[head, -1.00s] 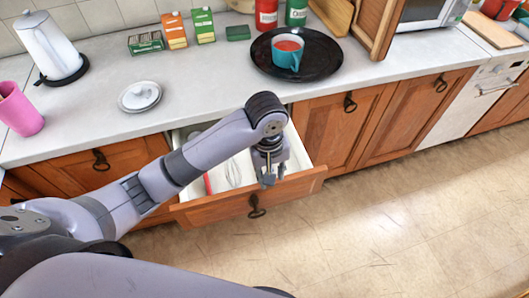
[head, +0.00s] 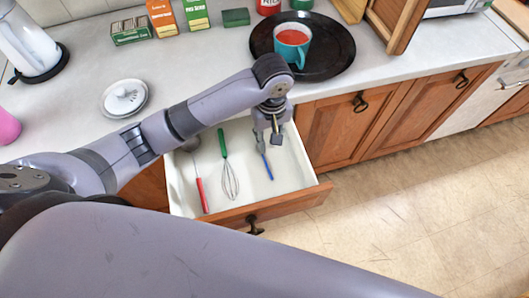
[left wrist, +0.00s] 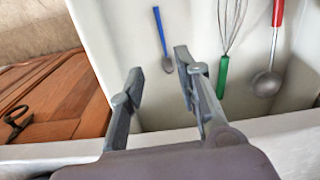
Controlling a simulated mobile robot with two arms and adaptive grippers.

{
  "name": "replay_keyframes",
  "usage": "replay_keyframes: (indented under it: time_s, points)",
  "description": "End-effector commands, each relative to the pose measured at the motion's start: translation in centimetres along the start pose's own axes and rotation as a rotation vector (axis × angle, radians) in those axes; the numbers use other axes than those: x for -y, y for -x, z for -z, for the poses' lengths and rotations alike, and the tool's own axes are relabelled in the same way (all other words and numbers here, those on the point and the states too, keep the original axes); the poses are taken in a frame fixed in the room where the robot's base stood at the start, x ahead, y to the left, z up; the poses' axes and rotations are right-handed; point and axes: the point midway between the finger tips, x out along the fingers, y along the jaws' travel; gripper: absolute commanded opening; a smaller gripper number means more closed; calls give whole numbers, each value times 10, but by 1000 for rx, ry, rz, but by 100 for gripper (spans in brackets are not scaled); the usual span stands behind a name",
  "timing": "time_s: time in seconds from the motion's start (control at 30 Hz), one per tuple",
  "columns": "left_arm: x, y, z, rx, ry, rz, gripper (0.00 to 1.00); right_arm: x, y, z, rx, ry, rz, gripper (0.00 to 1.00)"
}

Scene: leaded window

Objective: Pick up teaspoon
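The teaspoon, with a blue handle (head: 267,166), lies in the right part of the open drawer (head: 310,178). In the left wrist view the whole teaspoon (left wrist: 161,38) shows, its small grey bowl toward my fingers. My left gripper (head: 268,142) is open and empty above the drawer, over the bowl end of the teaspoon, which it hides in the head view. In the left wrist view the two fingertips (left wrist: 159,66) stand apart on either side of the bowl, with a gap to it that I cannot judge. My right gripper is not in view.
A whisk with a green handle (head: 223,143) and a ladle with a red handle (head: 202,196) lie left of the teaspoon. Drawer walls surround them. On the counter (head: 185,75) above are a white lid (head: 124,98) and a black tray (head: 335,62) with a teal cup (head: 292,44).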

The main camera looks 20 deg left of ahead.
Motion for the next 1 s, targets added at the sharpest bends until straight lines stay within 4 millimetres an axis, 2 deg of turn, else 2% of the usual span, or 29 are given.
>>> replay_keyframes:
  time_s: [0.2,0.33,0.43,0.63,0.9,1.0]
  points:
    - [1,-49,0,1,1,4,31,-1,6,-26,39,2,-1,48]
    - [1,-73,0,0,1,3,31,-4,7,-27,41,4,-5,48]
    - [0,-86,0,0,-1,2,31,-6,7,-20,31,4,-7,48]
    - [1,-98,2,0,-1,1,31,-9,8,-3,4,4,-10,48]
    - [3,-136,6,0,-1,2,31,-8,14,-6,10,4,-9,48]
    - [2,-143,6,-1,-1,0,31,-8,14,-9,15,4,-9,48]
